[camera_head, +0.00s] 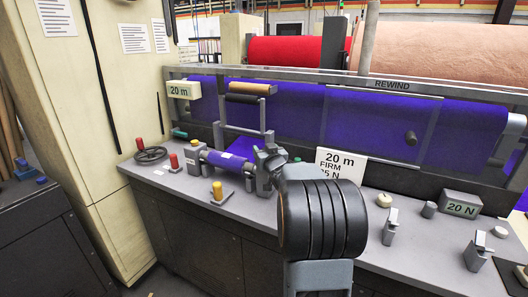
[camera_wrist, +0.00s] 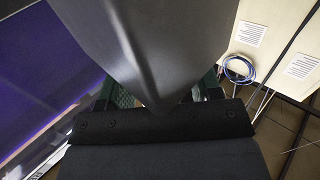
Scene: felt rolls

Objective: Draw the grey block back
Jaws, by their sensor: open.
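A small purple felt roll (camera_head: 226,161) lies on the grey bench top. I cannot tell which of these the task names, or whether my gripper touches the right one. The fingertips are small and partly hidden by my arm in the head view. In the wrist view a large dark grey shape fills the upper middle and hides what lies beyond.
A black handwheel (camera_head: 151,155) and a yellow knob (camera_head: 217,190) stand on the bench near the roll. A grey "20 N" box (camera_head: 460,205) and small clamps are at right. A cream cabinet (camera_head: 85,130) borders the left.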

